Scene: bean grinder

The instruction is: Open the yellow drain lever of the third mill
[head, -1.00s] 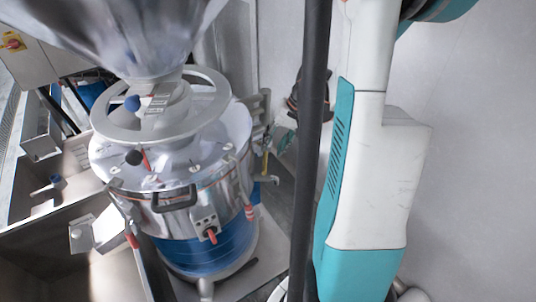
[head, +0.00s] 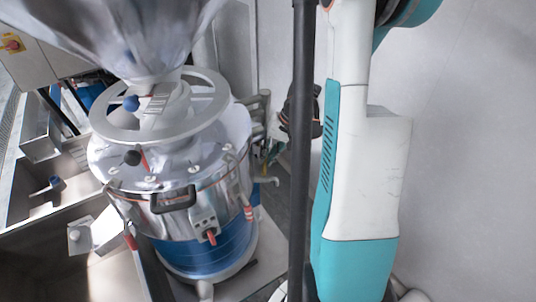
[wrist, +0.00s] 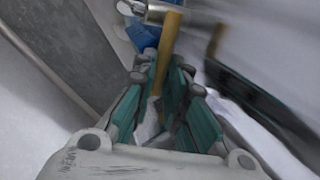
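The yellow lever (wrist: 170,46) is a flat bar that slants down between the fingers in the wrist view. My gripper (wrist: 168,72) has teal-padded grey fingers, spread on both sides of the lever; I see no firm grip on it. A blue part (wrist: 143,37) and a metal fitting (wrist: 150,10) lie just past the fingertips. In the head view the dark wrist end of my arm (head: 302,110) is at the right rear of the steel mill (head: 180,180), partly behind a black pole. The fingertips and lever are hard to make out there.
The black pole (head: 301,190) stands in front of my arm. Metal pipes (head: 262,105) stick out at the mill's right side, close to my wrist. Steel bins (head: 60,225) stand at the left. A plain wall (head: 460,150) is at the right.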

